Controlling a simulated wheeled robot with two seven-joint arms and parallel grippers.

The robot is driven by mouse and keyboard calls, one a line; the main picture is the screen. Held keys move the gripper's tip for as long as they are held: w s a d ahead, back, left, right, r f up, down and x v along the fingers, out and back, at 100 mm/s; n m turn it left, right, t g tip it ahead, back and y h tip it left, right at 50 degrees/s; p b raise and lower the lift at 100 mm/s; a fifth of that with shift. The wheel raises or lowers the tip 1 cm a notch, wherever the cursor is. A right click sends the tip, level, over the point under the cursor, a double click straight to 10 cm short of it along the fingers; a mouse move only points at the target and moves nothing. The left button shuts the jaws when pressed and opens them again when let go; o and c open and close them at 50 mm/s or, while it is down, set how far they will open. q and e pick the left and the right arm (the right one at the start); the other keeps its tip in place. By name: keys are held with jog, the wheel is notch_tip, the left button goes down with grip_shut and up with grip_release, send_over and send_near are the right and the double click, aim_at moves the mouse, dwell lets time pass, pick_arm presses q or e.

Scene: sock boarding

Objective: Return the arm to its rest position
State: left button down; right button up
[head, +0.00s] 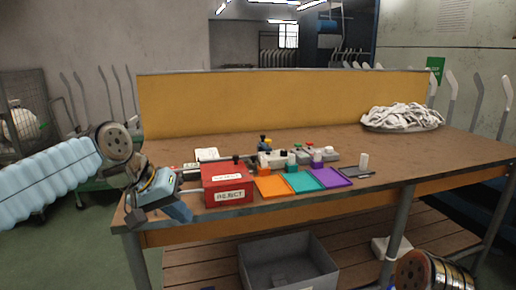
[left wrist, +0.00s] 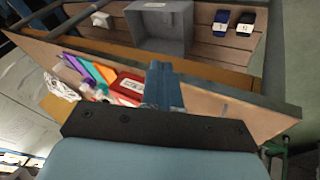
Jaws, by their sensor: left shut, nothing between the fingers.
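My left arm comes in from the left in the head view, over the table's front left corner. My left gripper (head: 180,211) has blue fingers and is shut and empty, just left of the red box marked REJECT (head: 228,184). In the left wrist view the shut fingers (left wrist: 163,82) show against the table's edge, with nothing between them. Part of my right arm shows at the bottom right of the head view, but its gripper is out of view.
The wooden table (head: 330,143) bears orange (head: 271,186), teal (head: 303,182) and purple (head: 332,178) trays, and a pile of white socks (head: 401,116) at right. A yellow panel (head: 280,105) stands behind. A grey bin (head: 287,270) sits on the lower shelf.

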pick_arm(q)
jog(key=d+f+n+g, duration=0.1)
jog(key=d+f, duration=0.1)
jog(key=f, duration=1.6)
jog(key=d+f+g, duration=0.1)
jog(key=d+f, duration=0.1)
jog(key=f, duration=1.6)
jog(key=s+d+f+g+y, duration=0.1)
jog(key=s+f, duration=1.6)
jog(key=s, duration=0.2)
jog(key=shift+d+f+n+g, duration=0.2)
jog(key=shift+f+n+g, duration=0.05)
jog(key=shift+n+g, duration=0.15)
